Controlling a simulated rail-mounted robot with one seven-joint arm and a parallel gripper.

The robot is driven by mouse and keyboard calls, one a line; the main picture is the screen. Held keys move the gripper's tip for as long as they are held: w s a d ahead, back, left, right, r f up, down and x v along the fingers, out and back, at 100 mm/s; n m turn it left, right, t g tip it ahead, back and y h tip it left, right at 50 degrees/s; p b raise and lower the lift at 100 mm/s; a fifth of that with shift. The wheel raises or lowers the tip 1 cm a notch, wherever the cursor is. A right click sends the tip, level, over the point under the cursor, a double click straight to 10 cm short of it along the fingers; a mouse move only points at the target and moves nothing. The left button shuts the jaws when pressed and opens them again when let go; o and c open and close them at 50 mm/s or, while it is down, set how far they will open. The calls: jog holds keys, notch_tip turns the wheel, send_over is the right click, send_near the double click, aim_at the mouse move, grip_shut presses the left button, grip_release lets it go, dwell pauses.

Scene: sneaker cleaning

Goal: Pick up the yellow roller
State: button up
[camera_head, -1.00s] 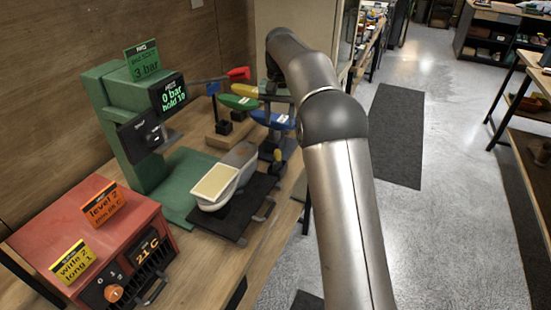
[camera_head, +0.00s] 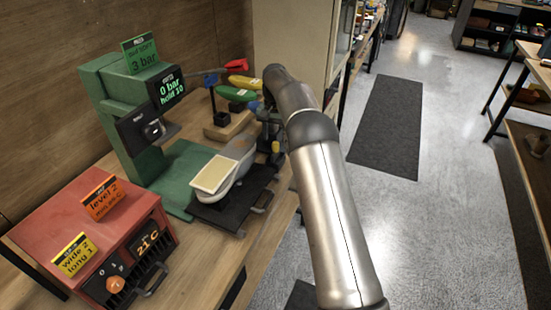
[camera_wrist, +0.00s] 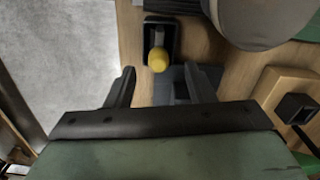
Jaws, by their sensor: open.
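The yellow roller (camera_wrist: 158,58) stands in a dark holder (camera_wrist: 160,28) on the wooden bench, just beyond my fingertips in the wrist view. Its rounded yellow end faces the camera. In the head view a small yellow part of it (camera_head: 275,147) shows beside the end of my arm. My gripper (camera_wrist: 160,72) is open and empty, with one dark finger on each side of the roller's line. The roller is not visibly touched. In the head view the arm hides most of the gripper.
A sneaker (camera_head: 226,170) lies on a black plate (camera_head: 207,211) before a green press (camera_head: 130,110). A red heater box (camera_head: 95,225) stands front left. The floor at right is open.

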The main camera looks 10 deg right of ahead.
aim_at(275, 142)
jog(key=shift+s+f+p, duration=0.15)
jog(key=shift+f+p, duration=0.75)
jog(key=shift+f, duration=2.15)
jog(key=shift+r, duration=0.1)
grip_shut()
